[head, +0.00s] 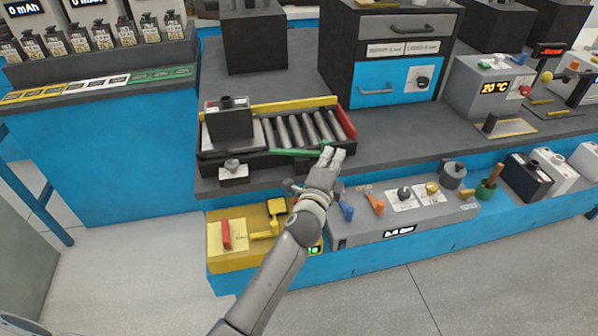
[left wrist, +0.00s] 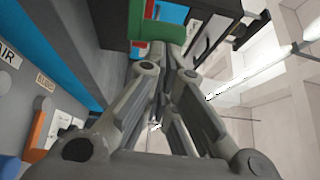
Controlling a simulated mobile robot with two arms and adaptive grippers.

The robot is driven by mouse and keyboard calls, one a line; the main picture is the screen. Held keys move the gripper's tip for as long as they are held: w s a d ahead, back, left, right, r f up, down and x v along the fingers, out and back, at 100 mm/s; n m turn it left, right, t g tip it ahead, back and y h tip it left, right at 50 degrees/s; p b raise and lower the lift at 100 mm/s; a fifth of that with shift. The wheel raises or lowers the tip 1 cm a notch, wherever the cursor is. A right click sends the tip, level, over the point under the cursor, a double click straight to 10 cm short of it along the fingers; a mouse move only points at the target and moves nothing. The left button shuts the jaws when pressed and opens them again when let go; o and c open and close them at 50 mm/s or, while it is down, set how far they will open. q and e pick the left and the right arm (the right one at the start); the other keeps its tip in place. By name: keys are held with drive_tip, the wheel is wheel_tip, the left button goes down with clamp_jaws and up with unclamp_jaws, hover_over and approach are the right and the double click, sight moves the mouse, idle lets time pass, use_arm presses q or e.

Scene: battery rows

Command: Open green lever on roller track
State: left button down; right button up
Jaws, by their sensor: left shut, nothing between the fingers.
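The roller track (head: 345,154) sits on the dark bench top, with metal rollers (head: 297,130), a yellow bar along its back and a red bar at its right end. The green lever (head: 290,152) lies along the track's front edge. My left gripper (head: 332,152) is at the lever's right end, with its fingers shut and empty. In the left wrist view, the green lever (left wrist: 158,27) is right at the tips of the shut fingers (left wrist: 167,52); I cannot tell whether they touch. My right gripper is not in view.
A dark battery block (head: 228,120) stands on the track's left part. A knob (head: 233,169) sits at its front left. Below are a yellow box (head: 238,262) with a red switch and a grey panel (head: 395,222) with several knobs. A blue-drawer cabinet (head: 390,82) stands behind.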

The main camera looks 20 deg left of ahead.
use_arm(q)
drive_tip(key=shift+w+r, duration=0.1)
drive_tip(key=shift+w, duration=0.5)
drive_tip(key=shift+w+d, duration=0.1)
drive_tip(key=shift+w, duration=0.05)
idle(0.3)
